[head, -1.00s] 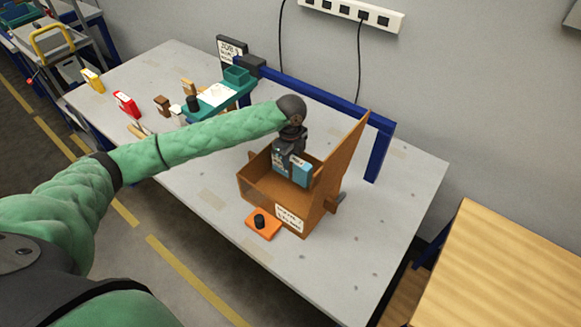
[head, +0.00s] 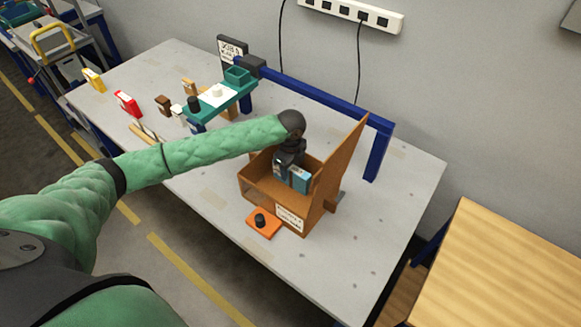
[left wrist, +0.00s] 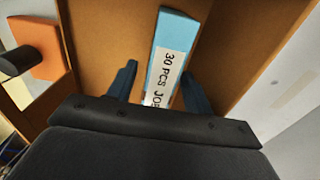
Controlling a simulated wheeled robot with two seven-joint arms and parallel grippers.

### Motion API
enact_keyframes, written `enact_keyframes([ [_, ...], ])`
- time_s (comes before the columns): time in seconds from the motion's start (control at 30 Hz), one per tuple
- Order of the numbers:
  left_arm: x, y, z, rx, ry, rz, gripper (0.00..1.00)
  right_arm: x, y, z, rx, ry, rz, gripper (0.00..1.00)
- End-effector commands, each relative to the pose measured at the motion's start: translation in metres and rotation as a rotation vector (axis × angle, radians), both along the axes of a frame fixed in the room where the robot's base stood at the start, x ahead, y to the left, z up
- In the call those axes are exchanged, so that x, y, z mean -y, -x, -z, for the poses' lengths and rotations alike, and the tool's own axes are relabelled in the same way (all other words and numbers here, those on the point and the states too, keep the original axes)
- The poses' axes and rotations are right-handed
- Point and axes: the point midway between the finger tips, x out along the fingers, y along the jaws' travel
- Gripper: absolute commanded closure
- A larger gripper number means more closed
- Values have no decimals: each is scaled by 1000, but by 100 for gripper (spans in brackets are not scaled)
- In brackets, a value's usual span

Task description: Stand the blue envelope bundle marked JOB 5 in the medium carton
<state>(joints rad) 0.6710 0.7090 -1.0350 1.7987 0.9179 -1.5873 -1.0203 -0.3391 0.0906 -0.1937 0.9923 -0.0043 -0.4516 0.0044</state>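An orange-brown carton (head: 256,196) with a tall back flap stands on the grey table, a white label on its front; the print is too small to read. The light-blue envelope bundle (head: 300,180) stands inside it, roughly upright. In the left wrist view the bundle (left wrist: 172,38) shows a white label reading "30 PCS JOB"; the rest is hidden. My left gripper (head: 287,170) reaches down into the carton around the bundle. In the wrist view its fingers (left wrist: 158,84) are apart, with a gap on the left of the bundle. The bundle's bottom is hidden. My right gripper is out of view.
An orange block with a black knob (head: 263,222) sits before the carton. A teal plotter bed (head: 205,105), a dark job sign (head: 232,48) and a blue rail (head: 320,95) stand behind. Red (head: 127,103), yellow (head: 93,79) and brown pieces stand left. The table's right front is clear.

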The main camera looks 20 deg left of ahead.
Motion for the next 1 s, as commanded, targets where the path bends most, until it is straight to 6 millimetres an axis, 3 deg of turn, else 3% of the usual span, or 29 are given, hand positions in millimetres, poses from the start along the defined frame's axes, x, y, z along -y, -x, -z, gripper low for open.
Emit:
enact_keyframes([
  [0.43,0,0,-11,1,0,1,49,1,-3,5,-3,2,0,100],
  [0.53,0,-1,-26,4,-1,1,49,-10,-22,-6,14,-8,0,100],
  [1.0,0,0,-98,2,1,1,49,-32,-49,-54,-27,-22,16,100],
])
